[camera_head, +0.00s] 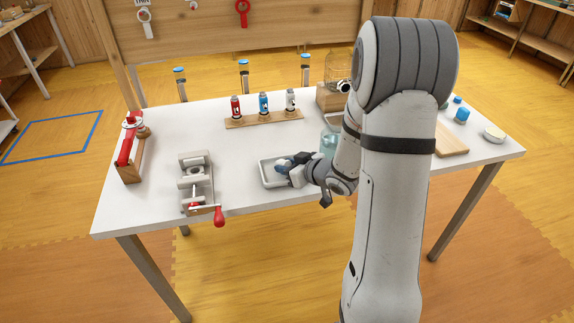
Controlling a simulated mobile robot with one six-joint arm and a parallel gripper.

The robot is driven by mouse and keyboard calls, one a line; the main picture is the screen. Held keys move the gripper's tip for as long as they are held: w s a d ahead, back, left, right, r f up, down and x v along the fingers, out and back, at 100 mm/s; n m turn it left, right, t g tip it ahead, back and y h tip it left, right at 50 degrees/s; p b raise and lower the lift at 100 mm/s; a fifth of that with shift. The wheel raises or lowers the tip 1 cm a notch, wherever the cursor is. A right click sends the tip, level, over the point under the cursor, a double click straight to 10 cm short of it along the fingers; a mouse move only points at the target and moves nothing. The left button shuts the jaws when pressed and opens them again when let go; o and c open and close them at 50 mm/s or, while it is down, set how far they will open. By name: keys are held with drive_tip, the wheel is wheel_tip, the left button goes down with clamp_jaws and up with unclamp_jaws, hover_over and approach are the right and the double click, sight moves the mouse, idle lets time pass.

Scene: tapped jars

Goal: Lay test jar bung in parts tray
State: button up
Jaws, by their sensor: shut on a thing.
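The parts tray (264,176) is a shallow grey tray near the middle of the white table. My gripper (287,167) is over the tray, reaching in from the right, and is shut on a small pale blue piece, which I take to be the test jar bung (282,163). The bung is partly hidden by the fingers, and I cannot tell whether it touches the tray floor. A clear jar with bluish contents (328,143) stands just behind my gripper, partly hidden by my arm.
A red clamp on a wooden block (131,150) is at the far left. Bare table lies between these.

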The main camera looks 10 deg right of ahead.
idle(0.3)
drive_tip(key=o, duration=1.2)
drive_tip(key=shift+c, duration=0.2)
drive_tip(key=p+v, duration=0.1)
drive_tip(key=v, duration=0.7)
drive_tip(key=shift+f, duration=0.1)
drive_tip(key=shift+w, duration=0.1)
drive_tip(key=shift+w+d+r+h, duration=0.15)
drive_tip(key=shift+r+h, duration=0.15)
drive_tip(key=shift+r, duration=0.05)
drive_tip(key=s+d+r+m+g+h+p, duration=0.35)
drive_tip(key=s+r+h, duration=0.25)
drive_tip(key=r+h, duration=0.25)
drive_tip(key=s+a+r+m+g+y+p, duration=0.1)
drive_tip(key=s+a+r+g, duration=0.1)
drive_tip(key=s+a, duration=0.2)
drive_tip(key=s+a+r+m+g+y, duration=0.1)
drive_tip(key=s+a+r+g, duration=0.2)
drive_tip(key=s, duration=0.8)
drive_tip(key=shift+s+a+r+y+p, duration=0.15)
drive_tip(key=shift+a+r+y+p, duration=0.2)
drive_tip(key=shift+a, duration=0.5)
